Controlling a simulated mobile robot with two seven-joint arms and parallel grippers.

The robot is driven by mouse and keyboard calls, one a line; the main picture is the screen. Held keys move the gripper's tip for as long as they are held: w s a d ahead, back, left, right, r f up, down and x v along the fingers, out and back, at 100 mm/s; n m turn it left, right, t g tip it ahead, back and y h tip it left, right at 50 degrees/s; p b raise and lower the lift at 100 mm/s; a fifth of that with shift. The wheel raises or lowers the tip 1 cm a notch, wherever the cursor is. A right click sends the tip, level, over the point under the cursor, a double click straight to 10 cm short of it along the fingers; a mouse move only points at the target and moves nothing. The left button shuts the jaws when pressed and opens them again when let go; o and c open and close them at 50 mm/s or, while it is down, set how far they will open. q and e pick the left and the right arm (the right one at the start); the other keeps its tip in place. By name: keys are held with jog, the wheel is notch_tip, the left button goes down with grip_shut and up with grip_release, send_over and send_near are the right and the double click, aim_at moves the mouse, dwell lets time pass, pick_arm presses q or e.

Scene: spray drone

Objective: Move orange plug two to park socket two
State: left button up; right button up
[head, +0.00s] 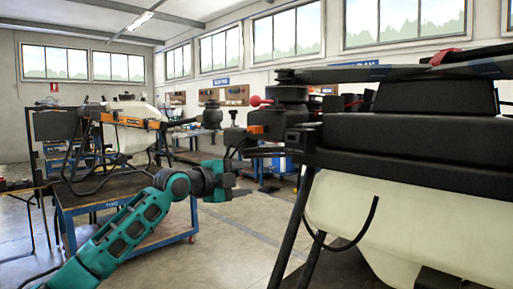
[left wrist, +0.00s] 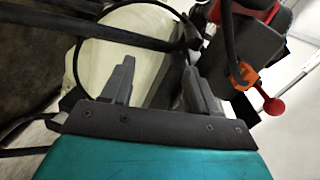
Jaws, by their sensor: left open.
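My left gripper (head: 232,181) is at the end of the teal arm, left of the near drone's body. In the left wrist view its two dark fingers (left wrist: 160,85) are apart with nothing held between them. A small orange part (head: 255,129) sits on the near drone's dark arm end, above the gripper; it also shows in the left wrist view (left wrist: 243,77), right of the fingers and apart from them. I cannot tell whether it is plug two. A red ball knob (head: 256,100) is close to it. I cannot make out park socket two. My right gripper is out of view.
The near drone (head: 410,145), with a pale tank (head: 400,220) and dark legs, fills the right side. A second drone (head: 130,122) with an orange bar stands on a blue cart (head: 113,205) marked TWO. Open floor (head: 225,240) lies between them.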

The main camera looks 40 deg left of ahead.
aim_at(250, 130)
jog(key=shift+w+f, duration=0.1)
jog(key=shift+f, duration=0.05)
pick_arm(q)
jog(key=s+a+r+m, duration=0.1)
jog(key=r, duration=0.5)
jog(key=s+a+r+m+t, duration=0.1)
jog(key=s+r, duration=0.1)
jog(key=r, duration=0.3)
jog(key=shift+s+a+r+m+t, duration=0.3)
jog(key=shift+a+r, duration=0.05)
jog(key=shift+r, duration=0.05)
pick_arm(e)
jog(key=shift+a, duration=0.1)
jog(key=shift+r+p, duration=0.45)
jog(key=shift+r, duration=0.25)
pick_arm(q)
jog(key=w+p, duration=0.7)
jog(key=w, duration=0.1)
jog(key=shift+d+r, duration=0.15)
jog(key=shift+d, duration=0.2)
jog(key=shift+w+f+p, duration=0.2)
jog(key=shift+w+p, duration=0.15)
jog(key=shift+w, duration=0.15)
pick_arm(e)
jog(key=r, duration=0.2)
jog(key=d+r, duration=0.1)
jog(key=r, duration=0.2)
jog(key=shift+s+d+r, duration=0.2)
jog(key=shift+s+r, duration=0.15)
